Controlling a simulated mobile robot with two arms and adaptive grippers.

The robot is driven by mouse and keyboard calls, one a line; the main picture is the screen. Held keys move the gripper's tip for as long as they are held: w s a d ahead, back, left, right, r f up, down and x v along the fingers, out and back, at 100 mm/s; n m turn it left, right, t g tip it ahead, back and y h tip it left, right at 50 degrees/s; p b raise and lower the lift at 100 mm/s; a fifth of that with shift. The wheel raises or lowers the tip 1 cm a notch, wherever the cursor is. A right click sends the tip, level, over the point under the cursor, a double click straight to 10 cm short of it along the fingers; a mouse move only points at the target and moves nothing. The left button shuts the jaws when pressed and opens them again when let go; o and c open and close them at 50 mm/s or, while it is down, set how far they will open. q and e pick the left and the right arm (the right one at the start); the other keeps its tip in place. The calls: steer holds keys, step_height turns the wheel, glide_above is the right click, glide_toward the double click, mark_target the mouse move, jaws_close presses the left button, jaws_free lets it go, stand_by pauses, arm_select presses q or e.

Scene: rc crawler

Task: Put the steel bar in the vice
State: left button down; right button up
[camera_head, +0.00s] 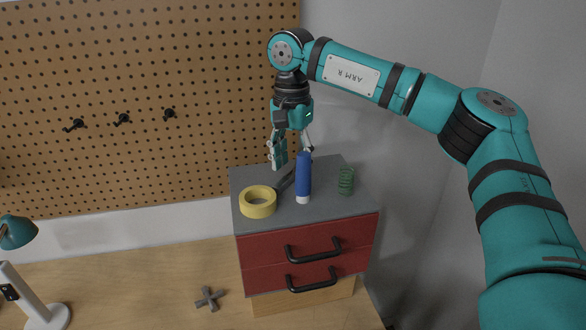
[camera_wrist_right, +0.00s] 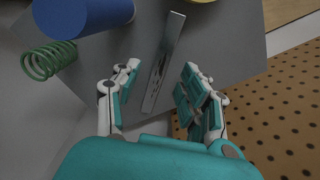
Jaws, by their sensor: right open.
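The steel bar (camera_head: 286,182) lies on the grey top of the red drawer cabinet, between a yellow tape roll and a blue bottle, which partly hides it. It also shows in the right wrist view (camera_wrist_right: 165,55) as a long, thin grey strip. My right gripper (camera_head: 292,158) is open above the back of the cabinet top. In the right wrist view, its fingers (camera_wrist_right: 161,82) stand apart on either side of the bar's near end, with gaps visible. I cannot tell how high they are above the top. My left gripper and the vice are not in view.
The yellow tape roll (camera_head: 258,202), blue bottle (camera_head: 303,177) and green spring (camera_head: 346,181) stand near the bar. The red drawer cabinet (camera_head: 307,255) has black handles. A grey cross-shaped piece (camera_head: 209,298) lies on the wooden bench. A pegboard (camera_head: 130,60) stands behind.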

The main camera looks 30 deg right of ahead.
steer(key=shift+f, duration=0.95)
steer(key=shift+c, duration=1.4)
jaws_close()
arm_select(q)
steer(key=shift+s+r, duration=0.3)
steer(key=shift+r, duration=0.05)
